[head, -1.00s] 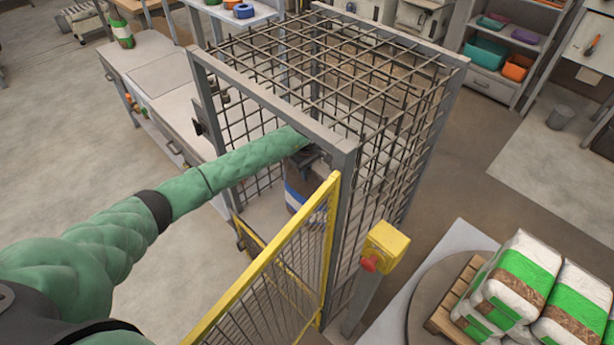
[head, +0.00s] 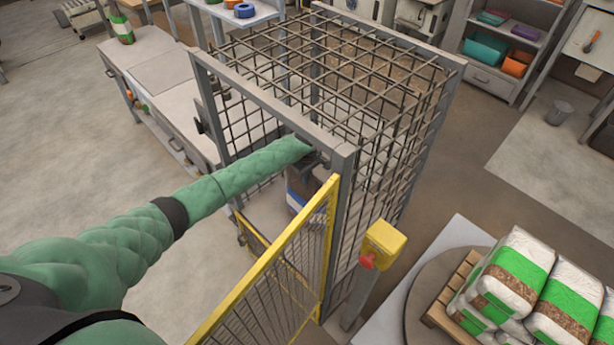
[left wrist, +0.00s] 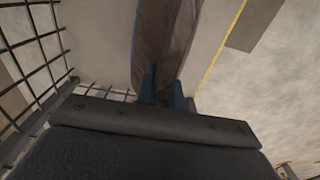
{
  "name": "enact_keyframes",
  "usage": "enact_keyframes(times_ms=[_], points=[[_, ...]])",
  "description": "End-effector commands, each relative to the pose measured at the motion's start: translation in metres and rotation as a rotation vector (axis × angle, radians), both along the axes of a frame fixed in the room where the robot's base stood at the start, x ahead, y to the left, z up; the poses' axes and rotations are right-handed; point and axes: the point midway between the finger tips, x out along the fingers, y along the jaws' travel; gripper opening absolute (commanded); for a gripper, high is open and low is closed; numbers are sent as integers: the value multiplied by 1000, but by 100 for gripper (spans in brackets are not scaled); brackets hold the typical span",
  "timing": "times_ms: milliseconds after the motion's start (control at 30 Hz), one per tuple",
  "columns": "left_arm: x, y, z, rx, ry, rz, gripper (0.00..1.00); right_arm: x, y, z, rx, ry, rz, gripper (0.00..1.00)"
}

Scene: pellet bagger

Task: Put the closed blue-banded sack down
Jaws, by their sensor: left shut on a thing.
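The blue-banded sack (head: 302,193) hangs upright inside the doorway of the wire cage, partly hidden behind the yellow gate. My left gripper (head: 314,165) is shut on the top of the sack. In the left wrist view the sack (left wrist: 165,45) runs away from the blue fingers of the gripper (left wrist: 163,88), which close on its edge. Whether the sack's bottom touches anything is hidden. My right gripper is not in view.
The wire cage (head: 350,155) surrounds the sack's far side. The open yellow gate (head: 262,278) stands in front. A yellow box with a red button (head: 383,243) stands right of it. Green-banded sacks (head: 515,268) lie on a pallet at right. Floor at left is clear.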

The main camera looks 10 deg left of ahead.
Motion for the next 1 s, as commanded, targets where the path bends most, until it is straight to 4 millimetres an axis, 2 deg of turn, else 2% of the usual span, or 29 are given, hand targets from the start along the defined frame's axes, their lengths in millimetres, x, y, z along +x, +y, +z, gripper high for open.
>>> enact_keyframes(times_ms=[367,400,500,933,1000], points=[[1,0,0,-1,-2,0,0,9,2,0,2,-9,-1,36],[0,0,-2,0,0,0,11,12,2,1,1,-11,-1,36],[0,0,-1,0,0,0,31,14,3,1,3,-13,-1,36],[0,0,2,0,0,0,31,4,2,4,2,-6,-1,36],[1,1,4,0,-1,0,31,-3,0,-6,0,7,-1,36]])
